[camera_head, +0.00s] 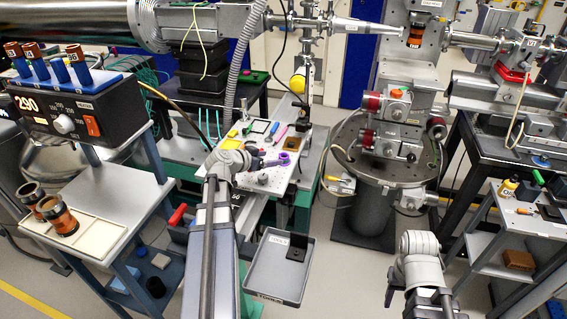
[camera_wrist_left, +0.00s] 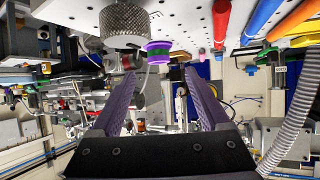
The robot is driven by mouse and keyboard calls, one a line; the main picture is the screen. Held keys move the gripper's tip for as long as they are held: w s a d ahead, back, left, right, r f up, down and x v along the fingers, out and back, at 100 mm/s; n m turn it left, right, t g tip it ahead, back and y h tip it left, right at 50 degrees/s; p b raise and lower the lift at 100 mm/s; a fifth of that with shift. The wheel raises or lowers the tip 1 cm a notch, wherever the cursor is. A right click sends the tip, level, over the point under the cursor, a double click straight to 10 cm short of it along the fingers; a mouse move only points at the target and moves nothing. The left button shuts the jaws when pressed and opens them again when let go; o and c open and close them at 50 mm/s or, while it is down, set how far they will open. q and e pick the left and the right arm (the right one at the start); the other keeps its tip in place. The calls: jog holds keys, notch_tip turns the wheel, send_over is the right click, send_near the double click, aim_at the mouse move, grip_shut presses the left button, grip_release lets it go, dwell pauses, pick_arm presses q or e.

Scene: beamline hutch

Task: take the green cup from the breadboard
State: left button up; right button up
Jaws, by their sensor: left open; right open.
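The breadboard (camera_head: 249,181) is a white perforated board with small items on it; it also shows along the top of the left wrist view (camera_wrist_left: 185,15), which looks upside down. In that view a small round green and purple piece (camera_wrist_left: 158,52) sits against the board, ahead of my fingers; its green part looks like the green cup. I cannot make out the green cup surely in the head view. My left gripper (camera_head: 285,158) is over the board, open, its purple fingers apart and empty (camera_wrist_left: 162,88). My right gripper (camera_head: 420,245) is away at lower right, its fingers hidden.
A knurled metal cylinder (camera_wrist_left: 125,22) stands beside the green and purple piece. Red, blue and orange rods (camera_wrist_left: 262,20) lie to its right there. A grey tray (camera_head: 268,274) with a black block is below the breadboard. A round pedestal (camera_head: 375,180) stands to the right.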

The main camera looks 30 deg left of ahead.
aim_at(281, 157)
pick_arm(q)
jog(key=shift+b+x, duration=2.1)
jog(key=shift+x, duration=1.85)
jog(key=shift+s, duration=0.2)
jog(key=shift+d, duration=0.1)
grip_shut()
